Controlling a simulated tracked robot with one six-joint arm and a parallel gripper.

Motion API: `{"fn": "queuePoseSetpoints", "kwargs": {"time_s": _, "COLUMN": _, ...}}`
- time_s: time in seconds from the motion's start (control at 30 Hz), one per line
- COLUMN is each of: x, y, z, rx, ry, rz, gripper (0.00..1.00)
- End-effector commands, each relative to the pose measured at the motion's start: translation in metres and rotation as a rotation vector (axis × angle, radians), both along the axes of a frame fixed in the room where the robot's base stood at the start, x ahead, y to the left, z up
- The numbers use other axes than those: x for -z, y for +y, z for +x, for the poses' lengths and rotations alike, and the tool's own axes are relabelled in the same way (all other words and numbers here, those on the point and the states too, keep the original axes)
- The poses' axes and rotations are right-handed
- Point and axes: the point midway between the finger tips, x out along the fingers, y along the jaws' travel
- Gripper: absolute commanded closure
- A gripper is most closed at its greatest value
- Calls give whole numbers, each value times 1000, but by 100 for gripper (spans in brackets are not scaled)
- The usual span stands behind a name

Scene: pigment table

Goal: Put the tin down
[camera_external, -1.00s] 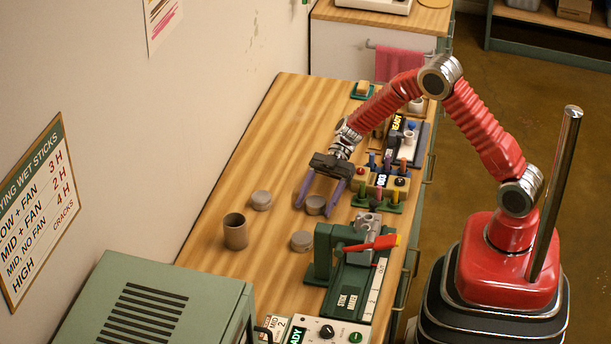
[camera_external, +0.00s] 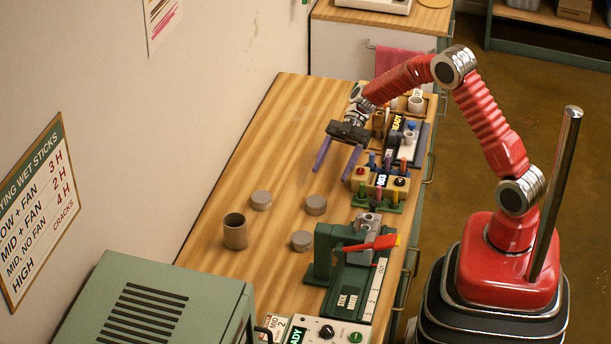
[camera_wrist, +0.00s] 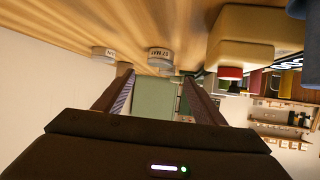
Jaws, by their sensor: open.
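A short grey round tin (camera_external: 316,205) stands upright on the wooden table (camera_external: 285,130). It also shows in the wrist view as a labelled tin (camera_wrist: 160,60), just beyond the fingertips. My gripper (camera_external: 332,174) is open and empty, above the table and behind that tin, apart from it. Two more short grey tins stand nearby, one to the left (camera_external: 261,200) and one closer to the camera (camera_external: 302,240). In the wrist view another labelled tin (camera_wrist: 103,53) is at the left. The label writing is too small to read surely.
A taller brown-grey cup (camera_external: 235,231) stands left of the tins. A green press with a red handle (camera_external: 372,243) stands at the front right. Stands and a box with a red button (camera_external: 362,176) line the right edge. The table's back left is clear.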

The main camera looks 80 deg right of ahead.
Motion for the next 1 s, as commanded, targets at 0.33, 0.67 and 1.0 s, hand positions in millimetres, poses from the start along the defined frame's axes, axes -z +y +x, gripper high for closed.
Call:
{"fn": "queuePoseSetpoints", "kwargs": {"time_s": 0.33, "x": 0, "y": 0, "z": 0, "rx": 0, "ry": 0, "rz": 0, "gripper": 36}}
{"fn": "queuePoseSetpoints", "kwargs": {"time_s": 0.67, "x": -11, "y": 5, "z": 12, "rx": 40, "ry": -46, "rz": -21, "gripper": 36}}
{"fn": "queuePoseSetpoints", "kwargs": {"time_s": 1.0, "x": -98, "y": 14, "z": 80, "rx": 362, "ry": -315, "rz": -147, "gripper": 36}}
